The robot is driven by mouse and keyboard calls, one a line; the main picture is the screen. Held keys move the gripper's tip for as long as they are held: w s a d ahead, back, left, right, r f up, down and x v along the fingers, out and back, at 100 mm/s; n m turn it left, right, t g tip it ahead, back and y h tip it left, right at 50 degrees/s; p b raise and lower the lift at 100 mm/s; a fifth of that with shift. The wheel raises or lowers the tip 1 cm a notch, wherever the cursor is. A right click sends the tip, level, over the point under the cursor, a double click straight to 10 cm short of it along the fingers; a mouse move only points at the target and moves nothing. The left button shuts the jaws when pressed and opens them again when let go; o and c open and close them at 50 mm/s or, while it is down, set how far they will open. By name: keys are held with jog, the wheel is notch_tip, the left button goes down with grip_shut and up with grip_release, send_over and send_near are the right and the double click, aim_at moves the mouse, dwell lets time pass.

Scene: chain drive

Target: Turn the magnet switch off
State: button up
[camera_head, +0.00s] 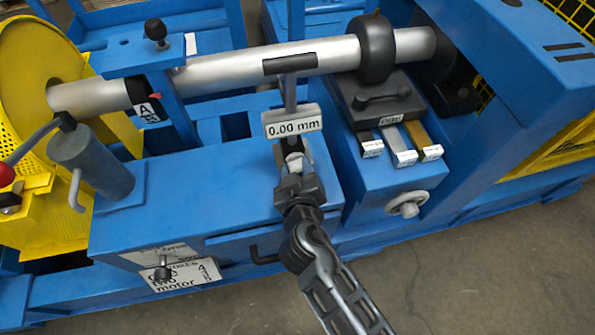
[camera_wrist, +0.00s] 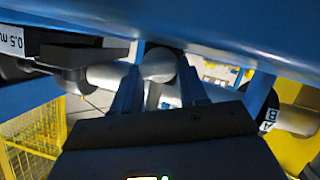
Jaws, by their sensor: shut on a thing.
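A dial gauge with a "0.00 mm" readout (camera_head: 293,122) stands upright below the steel shaft (camera_head: 225,68). Just below the readout, a pale grey knob (camera_head: 295,160), apparently the magnet switch, sits between my fingertips. My gripper (camera_head: 296,170) reaches up to it from the front, over the blue housing. In the wrist view, the rounded grey knob (camera_wrist: 157,65) shows between the two fingers of my gripper (camera_wrist: 158,85), which is shut on it. The knob's marking and which way it is turned cannot be read. Most of the magnet base is hidden behind my gripper.
Right of my gripper, a black block with a lever (camera_head: 383,98) sits above several labelled shims (camera_head: 398,145). A handwheel (camera_head: 407,204) juts out below them. A grey post with a red-tipped lever (camera_head: 90,160) stands left. The blue housing top (camera_head: 190,180) between is clear.

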jog(key=o, duration=1.1)
jog(key=shift+c, duration=0.2)
jog(key=shift+s, duration=0.1)
jog(key=v, duration=0.7)
jog(key=shift+s, duration=0.3)
